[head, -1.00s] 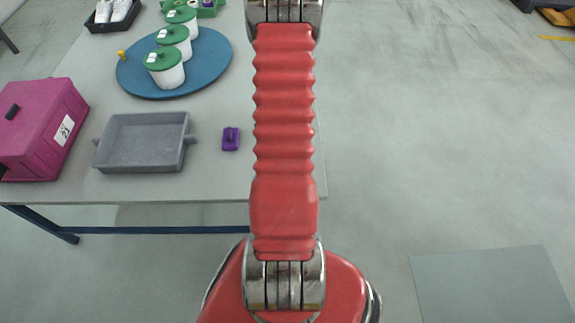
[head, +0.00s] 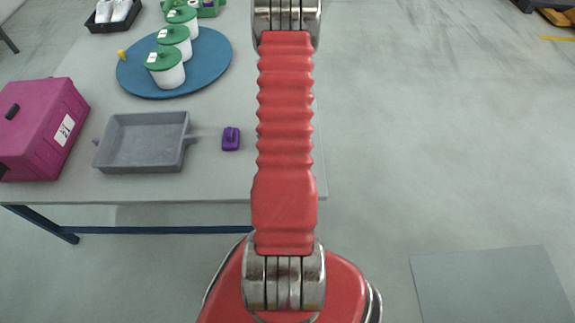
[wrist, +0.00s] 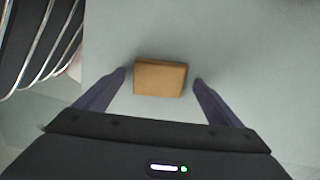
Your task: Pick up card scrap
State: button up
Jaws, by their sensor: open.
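The card scrap (wrist: 160,78) is a small brown block lying on a pale grey surface in the wrist view. My gripper (wrist: 160,82) is open, with one dark finger to the left of the scrap and one to the right. A gap shows between each fingertip and the scrap. I cannot tell how high the fingers are above the surface. In the head view my red arm hides that area, and neither the scrap nor the gripper shows.
A grey tray (head: 142,168), a purple block (head: 231,139), a magenta box (head: 35,150) and a blue round mat (head: 205,84) with white green-lidded tubs are on the table (head: 215,185).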

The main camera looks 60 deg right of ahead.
jog(key=shift+c, duration=0.5)
jog(key=c, duration=1)
jog(key=shift+r, duration=0.1)
notch_tip(320, 180, up, 10)
dwell(0.8)
